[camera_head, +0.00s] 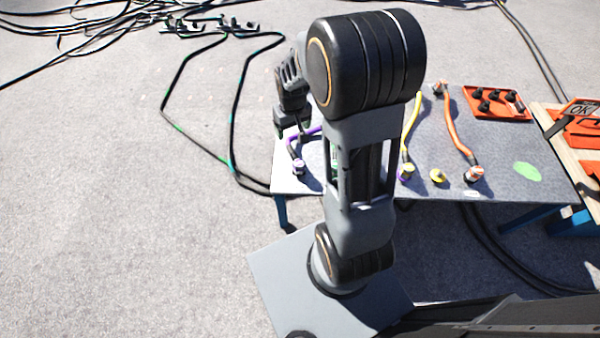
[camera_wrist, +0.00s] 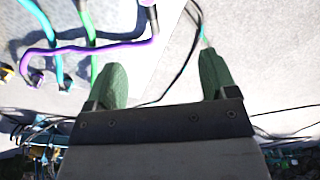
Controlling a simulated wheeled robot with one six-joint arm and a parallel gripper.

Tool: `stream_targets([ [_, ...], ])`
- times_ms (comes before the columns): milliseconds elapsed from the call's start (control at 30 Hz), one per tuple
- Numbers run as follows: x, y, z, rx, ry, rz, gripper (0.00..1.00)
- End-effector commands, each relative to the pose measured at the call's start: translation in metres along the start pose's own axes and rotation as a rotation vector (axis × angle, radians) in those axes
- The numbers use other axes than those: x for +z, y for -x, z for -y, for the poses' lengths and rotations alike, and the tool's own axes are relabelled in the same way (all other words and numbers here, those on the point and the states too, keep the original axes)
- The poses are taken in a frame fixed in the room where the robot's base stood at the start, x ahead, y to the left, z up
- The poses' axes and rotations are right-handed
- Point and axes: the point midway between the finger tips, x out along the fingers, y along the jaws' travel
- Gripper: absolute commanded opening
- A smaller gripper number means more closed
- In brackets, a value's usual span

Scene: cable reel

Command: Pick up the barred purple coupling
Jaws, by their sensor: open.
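In the head view a purple cable (camera_head: 304,135) lies on the left part of the grey table, partly behind my arm. A purple and white coupling (camera_head: 298,168) is at its near end; its bars are too small to make out. My gripper (camera_head: 294,132) is open above the table's left end. In the wrist view the green fingers of my gripper (camera_wrist: 161,72) are apart with nothing between them. The purple cable (camera_wrist: 95,48) runs beyond the left finger, with a purple coupling (camera_wrist: 36,77) at its left end and a dark and purple end (camera_wrist: 149,5) at the top.
An orange tray (camera_head: 485,98) holds dark parts. Loose cables cover the floor left.

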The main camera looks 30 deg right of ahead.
Motion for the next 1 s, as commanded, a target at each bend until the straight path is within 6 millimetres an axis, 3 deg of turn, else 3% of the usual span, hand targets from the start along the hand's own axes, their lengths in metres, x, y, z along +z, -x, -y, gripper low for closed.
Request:
stream_targets([
  [33,-0.003,-0.036,-0.007,-0.003,-0.005,0.023,0.79],
  [200,-0.010,-0.093,-0.022,-0.009,-0.005,0.062,0.79],
  [700,-0.006,-0.186,-0.028,-0.014,-0.002,0.081,0.79],
  [1000,-0.005,-0.206,-0.027,-0.013,-0.003,0.079,0.79],
])
